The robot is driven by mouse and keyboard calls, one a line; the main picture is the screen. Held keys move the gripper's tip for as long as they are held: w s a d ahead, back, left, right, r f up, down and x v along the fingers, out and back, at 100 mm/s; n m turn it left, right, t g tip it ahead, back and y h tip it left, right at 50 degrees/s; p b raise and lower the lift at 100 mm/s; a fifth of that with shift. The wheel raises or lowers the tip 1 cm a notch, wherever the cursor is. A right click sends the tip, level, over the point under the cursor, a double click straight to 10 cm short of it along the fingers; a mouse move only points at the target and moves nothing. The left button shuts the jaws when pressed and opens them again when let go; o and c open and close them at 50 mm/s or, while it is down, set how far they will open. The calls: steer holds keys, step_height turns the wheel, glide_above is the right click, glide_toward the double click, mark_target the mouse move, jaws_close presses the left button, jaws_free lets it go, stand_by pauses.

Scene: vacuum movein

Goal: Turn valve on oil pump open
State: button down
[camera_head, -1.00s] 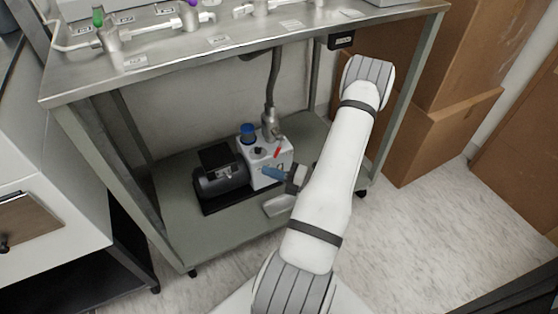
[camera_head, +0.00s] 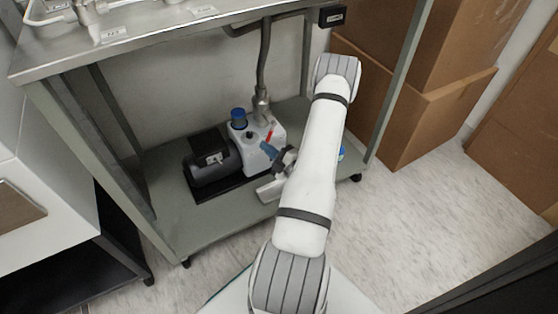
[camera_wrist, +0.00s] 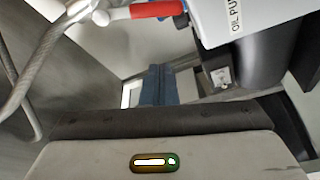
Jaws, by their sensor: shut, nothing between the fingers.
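The oil pump has a black motor (camera_head: 212,163) and a white housing (camera_head: 262,158) with a blue cap (camera_head: 238,118), on the cart's lower shelf. The valve's red handle (camera_head: 270,132) sticks up at the housing's right. In the wrist view the red handle (camera_wrist: 157,9) lies across the top, with a pale pivot at its left end, beside the housing labelled OIL PUMP (camera_wrist: 235,16). My gripper (camera_head: 266,147) is shut and empty, its blue fingers just below the handle in the head view. In the wrist view the fingers (camera_wrist: 158,72) appear below the handle, with a visible gap.
A metal hose (camera_head: 264,65) rises from the pump to the cart's top (camera_head: 150,38), which overhangs the shelf (camera_head: 185,215). A cart leg (camera_head: 402,85) stands right of my arm. Cardboard boxes (camera_head: 420,120) stand at the right. Open floor lies in front.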

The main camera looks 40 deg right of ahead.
steer(key=shift+w+d+f+b, duration=0.2)
steer(key=shift+w+d+b, duration=0.1)
steer(key=shift+d, duration=0.3)
steer(key=shift+w+d+f+b, duration=0.25)
steer(key=shift+d+b, duration=0.05)
steer(key=shift+d, duration=0.25)
steer(key=shift+w+d+f+b, duration=0.2)
steer(key=shift+w+d+b, duration=0.1)
steer(key=shift+d, duration=0.3)
steer(key=shift+s, duration=0.1)
